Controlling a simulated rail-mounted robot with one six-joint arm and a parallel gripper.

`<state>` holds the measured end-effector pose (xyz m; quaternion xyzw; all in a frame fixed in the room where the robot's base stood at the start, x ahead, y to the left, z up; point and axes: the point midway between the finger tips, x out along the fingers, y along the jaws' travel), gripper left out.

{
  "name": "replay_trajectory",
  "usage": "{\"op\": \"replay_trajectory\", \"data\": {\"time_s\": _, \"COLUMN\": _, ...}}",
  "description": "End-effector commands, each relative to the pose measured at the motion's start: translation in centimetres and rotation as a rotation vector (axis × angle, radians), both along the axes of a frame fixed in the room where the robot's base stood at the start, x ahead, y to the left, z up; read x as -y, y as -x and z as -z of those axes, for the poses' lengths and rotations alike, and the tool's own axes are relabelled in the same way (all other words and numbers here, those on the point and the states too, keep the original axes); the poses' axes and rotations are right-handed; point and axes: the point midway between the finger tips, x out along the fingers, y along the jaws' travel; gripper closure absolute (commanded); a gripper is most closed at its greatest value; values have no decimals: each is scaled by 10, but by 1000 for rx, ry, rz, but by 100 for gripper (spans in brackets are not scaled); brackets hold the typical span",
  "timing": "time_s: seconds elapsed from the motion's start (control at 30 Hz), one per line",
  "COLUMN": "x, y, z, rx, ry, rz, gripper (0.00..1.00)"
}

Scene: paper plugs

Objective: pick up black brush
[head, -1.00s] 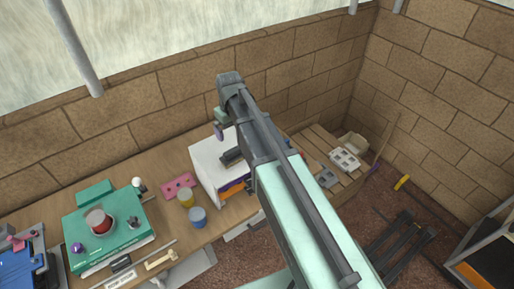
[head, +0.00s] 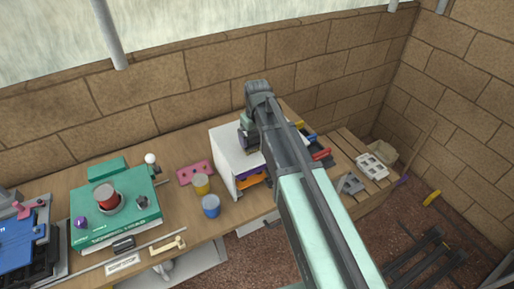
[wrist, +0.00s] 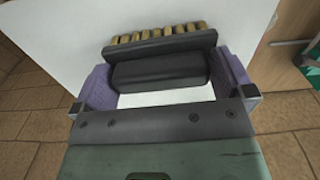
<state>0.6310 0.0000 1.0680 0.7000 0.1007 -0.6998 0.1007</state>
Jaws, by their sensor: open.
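The black brush (wrist: 160,70) with tan bristles lies on top of a white box, in the upper middle of the wrist view. My gripper (wrist: 163,75) is open, with one purple finger on each side of the brush's dark body; I see a gap at both sides. The bristle edge points away from my gripper's palm. In the head view my gripper (head: 246,138) is over the white box (head: 222,158), and the brush is hidden behind my arm. I cannot tell whether the fingertips touch the box top.
Left of the box on the wooden bench stand a yellow cup (head: 202,184), a blue cup (head: 211,206) and a pink plate with holes (head: 195,173). A green case (head: 118,217) is further left. Right of the box lie red tools (head: 320,155) and a grey-white block (head: 372,166).

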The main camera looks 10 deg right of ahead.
Motion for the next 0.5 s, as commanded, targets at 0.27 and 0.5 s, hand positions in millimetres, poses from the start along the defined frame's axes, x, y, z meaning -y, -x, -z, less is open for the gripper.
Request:
{"op": "replay_trajectory", "data": {"time_s": 0.27, "x": 0, "y": 0, "z": -2, "rx": 0, "ry": 0, "rz": 0, "gripper": 31}}
{"op": "replay_trajectory", "data": {"time_s": 0.5, "x": 0, "y": 0, "z": -3, "rx": 0, "ry": 0, "rz": 0, "gripper": 32}}
